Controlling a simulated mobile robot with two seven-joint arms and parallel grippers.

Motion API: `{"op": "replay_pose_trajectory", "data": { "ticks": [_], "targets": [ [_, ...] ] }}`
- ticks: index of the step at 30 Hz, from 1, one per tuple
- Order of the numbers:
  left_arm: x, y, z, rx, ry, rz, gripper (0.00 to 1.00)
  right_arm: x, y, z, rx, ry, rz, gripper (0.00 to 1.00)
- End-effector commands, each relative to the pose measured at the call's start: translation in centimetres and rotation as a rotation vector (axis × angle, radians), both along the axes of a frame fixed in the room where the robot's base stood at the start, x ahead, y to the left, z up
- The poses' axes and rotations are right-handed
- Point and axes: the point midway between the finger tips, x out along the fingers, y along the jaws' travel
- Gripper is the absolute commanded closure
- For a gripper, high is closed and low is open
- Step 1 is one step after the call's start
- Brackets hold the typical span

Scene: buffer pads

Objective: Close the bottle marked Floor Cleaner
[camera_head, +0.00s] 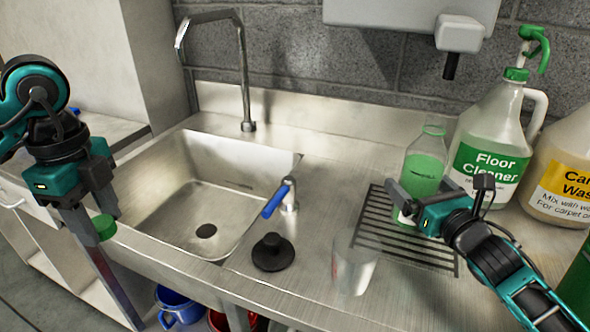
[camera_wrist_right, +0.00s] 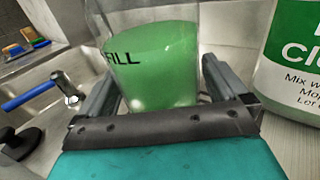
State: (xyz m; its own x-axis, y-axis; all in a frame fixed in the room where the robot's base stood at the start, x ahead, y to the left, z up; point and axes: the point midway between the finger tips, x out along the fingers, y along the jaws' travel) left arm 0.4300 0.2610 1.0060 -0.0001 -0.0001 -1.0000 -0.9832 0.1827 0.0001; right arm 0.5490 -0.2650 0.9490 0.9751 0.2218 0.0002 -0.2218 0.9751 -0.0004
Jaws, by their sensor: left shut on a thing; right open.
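The large white jug labelled Floor Cleaner (camera_head: 492,150) stands at the back right and has a green pump head (camera_head: 531,45) on its neck. Its label also shows at the right of the right wrist view (camera_wrist_right: 298,60). A small clear bottle (camera_head: 424,170) with green liquid stands in front of it; its top looks uncapped. It bears the word FILL in the right wrist view (camera_wrist_right: 150,75). My right gripper (camera_head: 408,207) is open, its fingers on either side of this bottle. My left gripper (camera_head: 92,218) is shut on a small green cap (camera_head: 104,227), left of the sink.
A sink (camera_head: 215,195) with a tall tap (camera_head: 245,90) lies in the middle. A blue-handled lever (camera_head: 279,198), a black plunger-like knob (camera_head: 272,252) and a clear cup (camera_head: 353,265) stand at front. A drain grate (camera_head: 400,240) lies under the bottle. Another jug (camera_head: 560,170) stands right.

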Motion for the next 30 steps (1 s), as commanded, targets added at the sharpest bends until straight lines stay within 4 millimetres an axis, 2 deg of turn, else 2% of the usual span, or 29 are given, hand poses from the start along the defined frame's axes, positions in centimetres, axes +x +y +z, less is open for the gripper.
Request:
{"op": "replay_pose_trajectory", "data": {
  "ticks": [10,30],
  "targets": [
    [0.00,0.00,0.00,0.000,0.000,0.000,0.83,0.01,0.02,-0.03,0.000,0.001,0.000,0.02],
    [0.00,0.00,0.00,0.000,0.000,0.000,0.83,-0.02,0.03,-0.04,0.000,0.001,0.001,0.66]
  ]
}}
